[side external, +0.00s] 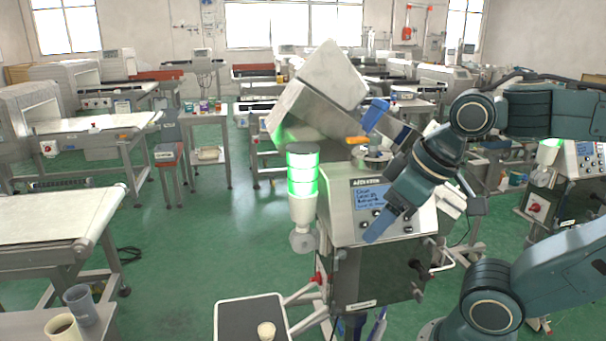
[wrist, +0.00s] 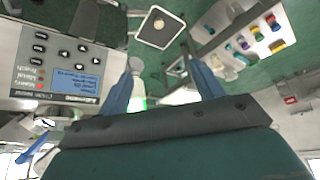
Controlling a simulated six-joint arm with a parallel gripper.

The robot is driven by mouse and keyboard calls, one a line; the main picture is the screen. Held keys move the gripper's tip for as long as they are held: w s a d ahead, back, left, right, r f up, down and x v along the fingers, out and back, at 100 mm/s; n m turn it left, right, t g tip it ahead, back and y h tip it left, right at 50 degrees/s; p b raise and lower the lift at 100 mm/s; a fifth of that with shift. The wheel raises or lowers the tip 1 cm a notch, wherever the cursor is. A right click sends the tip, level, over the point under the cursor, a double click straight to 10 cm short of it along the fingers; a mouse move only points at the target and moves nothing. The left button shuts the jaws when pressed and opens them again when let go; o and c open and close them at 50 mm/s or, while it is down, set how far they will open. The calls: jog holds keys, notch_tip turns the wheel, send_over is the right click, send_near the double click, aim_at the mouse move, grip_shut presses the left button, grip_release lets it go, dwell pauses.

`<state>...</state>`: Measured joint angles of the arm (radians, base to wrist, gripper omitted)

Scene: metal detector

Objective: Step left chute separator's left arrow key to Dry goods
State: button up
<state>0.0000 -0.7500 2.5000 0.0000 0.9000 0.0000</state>
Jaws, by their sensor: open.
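The separator's control panel (side external: 377,209) faces the side camera, with a lit blue screen and dark keys below it. In the wrist view the screen (wrist: 73,76) appears upside down, with its text too small to read. Several arrow keys (wrist: 82,58) sit in a cluster beside it; I cannot tell for sure which is the left arrow.
A green-lit signal tower (side external: 303,172) stands left of the panel. A tray (side external: 228,316) holding a small pale cup is at the lower front. A side table (wrist: 225,35) with colourful jars shows in the wrist view.

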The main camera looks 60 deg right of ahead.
grip_shut()
dwell(1.6)
